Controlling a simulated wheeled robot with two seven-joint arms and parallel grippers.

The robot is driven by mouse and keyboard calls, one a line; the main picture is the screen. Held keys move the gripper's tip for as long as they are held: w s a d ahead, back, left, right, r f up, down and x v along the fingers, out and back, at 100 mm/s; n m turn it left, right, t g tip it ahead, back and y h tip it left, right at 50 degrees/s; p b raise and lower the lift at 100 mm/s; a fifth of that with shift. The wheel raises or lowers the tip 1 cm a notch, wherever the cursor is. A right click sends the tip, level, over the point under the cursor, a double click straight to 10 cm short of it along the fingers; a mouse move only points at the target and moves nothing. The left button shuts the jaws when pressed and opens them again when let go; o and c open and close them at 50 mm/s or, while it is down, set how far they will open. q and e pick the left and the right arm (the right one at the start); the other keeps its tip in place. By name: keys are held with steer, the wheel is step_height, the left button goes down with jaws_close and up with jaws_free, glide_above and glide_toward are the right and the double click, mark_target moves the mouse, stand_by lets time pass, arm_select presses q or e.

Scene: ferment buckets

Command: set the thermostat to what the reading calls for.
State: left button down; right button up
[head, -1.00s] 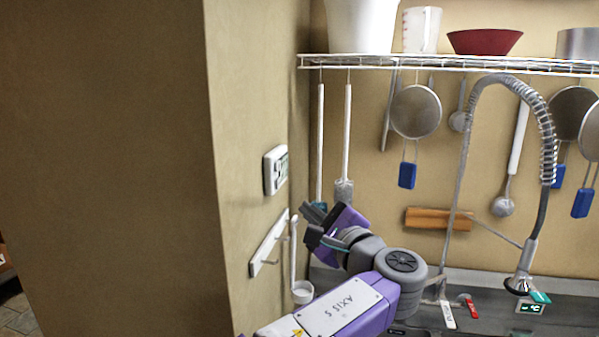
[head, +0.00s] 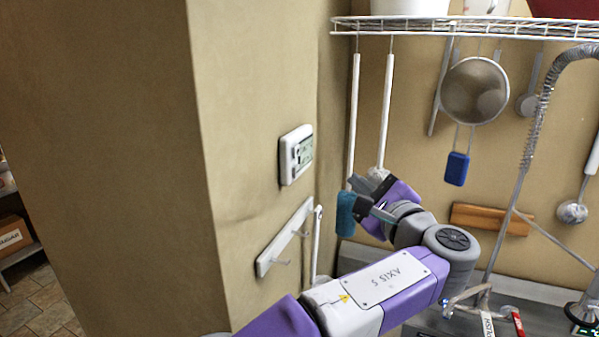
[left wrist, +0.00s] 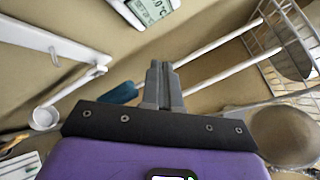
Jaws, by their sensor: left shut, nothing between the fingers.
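The thermostat (head: 296,155) is a white box with a small display, fixed to the tan wall left of the corner. Its digits are too small to read in the head view. In the left wrist view the thermostat (left wrist: 146,10) is cut off at the top edge, and part of its display shows "°C". My left gripper (head: 362,198) is to the right of and below the thermostat, apart from it. In the left wrist view its fingers (left wrist: 161,82) are together and empty. A small dark display with lit digits (head: 588,331) shows at the lower right edge. My right gripper is not in view.
A white hook rail (head: 284,238) is on the wall below the thermostat. A wire shelf (head: 460,27) runs across the upper right, with brushes and a strainer (head: 474,90) hanging under it. A coiled hose tap (head: 535,120) stands at right. The wall around the thermostat is clear.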

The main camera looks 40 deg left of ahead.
arm_select(q)
steer(key=b, duration=0.2)
glide_toward(300, 167)
steer(key=shift+w+a, duration=0.9)
steer(key=shift+w, duration=0.2)
steer(key=shift+w+a, duration=0.95)
steer(key=shift+w, duration=0.2)
steer(key=shift+a, duration=0.1)
steer(key=shift+s+a, duration=0.15)
steer(key=shift+a, duration=0.2)
steer(key=shift+s+a, duration=0.1)
steer(key=shift+a, duration=0.3)
stand_by(0.7)
steer(key=shift+d, duration=0.85)
steer(key=d, duration=0.1)
steer(key=w+d, duration=0.1)
steer(key=d, duration=0.2)
steer(key=shift+w+d+p, duration=0.3)
steer(key=shift+d, duration=0.1)
